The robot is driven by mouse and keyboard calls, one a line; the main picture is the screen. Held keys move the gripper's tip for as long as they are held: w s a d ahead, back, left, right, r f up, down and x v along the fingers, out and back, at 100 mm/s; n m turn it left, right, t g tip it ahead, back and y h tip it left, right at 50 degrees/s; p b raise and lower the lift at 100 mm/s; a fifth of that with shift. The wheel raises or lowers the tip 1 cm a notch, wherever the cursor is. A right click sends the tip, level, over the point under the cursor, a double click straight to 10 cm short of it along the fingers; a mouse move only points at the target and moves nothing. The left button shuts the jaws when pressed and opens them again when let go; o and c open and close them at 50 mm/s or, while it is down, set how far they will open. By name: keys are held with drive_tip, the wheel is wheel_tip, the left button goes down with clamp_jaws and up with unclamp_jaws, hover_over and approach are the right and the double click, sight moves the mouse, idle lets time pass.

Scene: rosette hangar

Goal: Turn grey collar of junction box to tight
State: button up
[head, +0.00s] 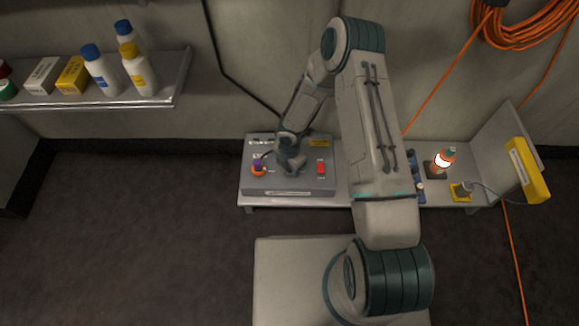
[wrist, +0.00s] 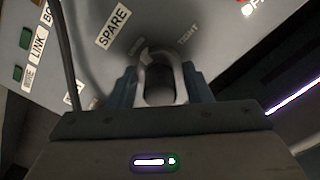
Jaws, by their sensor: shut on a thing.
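The junction box (head: 305,181) is a grey box on the bench, with an orange and purple knob or plug (head: 258,167) at its left and a red switch (head: 321,169) at its right. My gripper (head: 291,166) is down at the middle of the box. In the wrist view my gripper (wrist: 161,88) has its blue-grey fingers shut on both sides of the grey collar (wrist: 160,58), a pale ring-like part. The word TIGHT is printed to the right of the collar, and a blurred word to its left. The collar is hidden in the head view.
A SPARE label (wrist: 113,27) and a dark cable lie left of the collar. The bench (head: 343,188) also holds a lit orange lamp (head: 444,161) and a yellow-based fitting (head: 462,190) at right. A shelf (head: 150,98) with bottles and boxes is at upper left.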

drive_tip(key=m+b, duration=0.1)
drive_tip(key=m, duration=0.3)
drive_tip(key=shift+m, duration=0.3)
drive_tip(key=m, duration=0.3)
drive_tip(key=shift+w+m, duration=0.1)
drive_tip(key=shift+m, duration=0.3)
drive_tip(key=m+b, duration=0.1)
drive_tip(key=m, duration=0.2)
drive_tip(key=shift+m, duration=2.2)
drive_tip(key=o, duration=1)
drive_tip(key=shift+r, duration=0.1)
wheel_tip(320, 180, up, 14)
drive_tip(key=p, duration=0.5)
drive_tip(key=shift+f, duration=0.2)
